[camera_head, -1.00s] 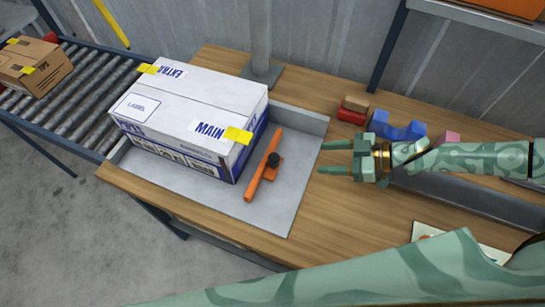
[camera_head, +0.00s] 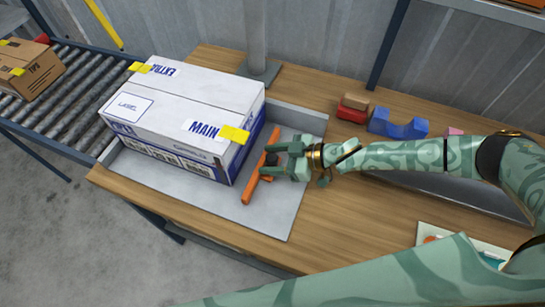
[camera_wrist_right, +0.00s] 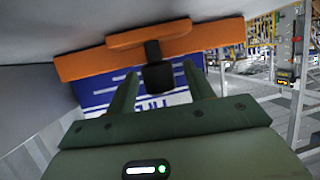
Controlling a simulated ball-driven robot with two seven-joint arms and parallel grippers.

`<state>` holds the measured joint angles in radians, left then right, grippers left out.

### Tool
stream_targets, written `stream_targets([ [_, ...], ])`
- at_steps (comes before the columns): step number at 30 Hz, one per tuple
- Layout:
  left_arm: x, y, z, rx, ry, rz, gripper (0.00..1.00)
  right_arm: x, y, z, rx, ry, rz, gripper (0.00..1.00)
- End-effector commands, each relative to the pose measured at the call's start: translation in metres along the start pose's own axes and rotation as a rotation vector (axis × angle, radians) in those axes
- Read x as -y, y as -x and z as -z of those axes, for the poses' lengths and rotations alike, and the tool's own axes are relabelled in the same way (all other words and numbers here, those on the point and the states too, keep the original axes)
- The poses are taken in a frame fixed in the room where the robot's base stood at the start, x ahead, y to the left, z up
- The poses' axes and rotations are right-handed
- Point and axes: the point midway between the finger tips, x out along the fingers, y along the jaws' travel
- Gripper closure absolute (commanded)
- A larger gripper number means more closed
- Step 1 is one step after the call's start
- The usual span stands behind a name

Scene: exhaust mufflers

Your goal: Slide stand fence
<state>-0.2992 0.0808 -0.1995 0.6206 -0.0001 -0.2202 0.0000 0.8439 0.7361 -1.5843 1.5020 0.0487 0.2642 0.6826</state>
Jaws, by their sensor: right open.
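The orange fence (camera_head: 250,188) with its black knob (camera_head: 271,159) lies on the grey stand plate (camera_head: 272,212), just right of the white and blue box (camera_head: 185,105). My right gripper (camera_head: 267,160) is open, its two fingers reaching in from the right on either side of the knob. In the right wrist view the fence (camera_wrist_right: 90,66) runs across the top, and the knob (camera_wrist_right: 158,76) sits between the open fingers, with gaps on both sides. I cannot tell whether any finger touches the fence. My left gripper is out of view.
A blue cradle-shaped block (camera_head: 398,125), a red block (camera_head: 352,112) and a pink block (camera_head: 455,132) stand at the back right of the wooden table. A post (camera_head: 256,40) rises behind the box. A roller conveyor (camera_head: 85,100) with a brown carton (camera_head: 28,70) is at left.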

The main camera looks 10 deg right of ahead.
Motion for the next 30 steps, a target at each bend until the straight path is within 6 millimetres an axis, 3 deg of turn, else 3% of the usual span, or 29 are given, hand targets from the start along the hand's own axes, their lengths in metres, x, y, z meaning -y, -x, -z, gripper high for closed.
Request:
stream_targets([
  [2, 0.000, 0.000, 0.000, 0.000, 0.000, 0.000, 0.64, 0.000, 0.000, 0.000, 0.000, 0.000, 0.000, 0.48],
  [6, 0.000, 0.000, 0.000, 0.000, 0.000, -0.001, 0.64, 0.000, 0.000, 0.000, 0.000, 0.000, 0.000, 0.87],
  [8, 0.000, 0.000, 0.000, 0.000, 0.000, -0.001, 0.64, 0.000, 0.001, 0.000, 0.000, 0.000, 0.000, 1.00],
  [11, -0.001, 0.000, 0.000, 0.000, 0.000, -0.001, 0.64, 0.000, -0.001, 0.001, 0.000, 0.001, 0.000, 1.00],
  [19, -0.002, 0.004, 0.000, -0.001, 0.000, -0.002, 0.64, -0.006, -0.034, 0.015, -0.001, 0.003, -0.001, 1.00],
  [28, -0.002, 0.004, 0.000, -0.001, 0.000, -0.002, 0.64, -0.007, -0.036, 0.015, -0.001, 0.002, -0.002, 1.00],
  [29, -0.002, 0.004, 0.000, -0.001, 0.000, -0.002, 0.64, -0.007, -0.036, 0.015, -0.001, 0.002, -0.002, 0.61],
  [30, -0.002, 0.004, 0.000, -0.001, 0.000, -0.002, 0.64, -0.007, -0.036, 0.015, -0.001, 0.002, -0.002, 0.50],
])
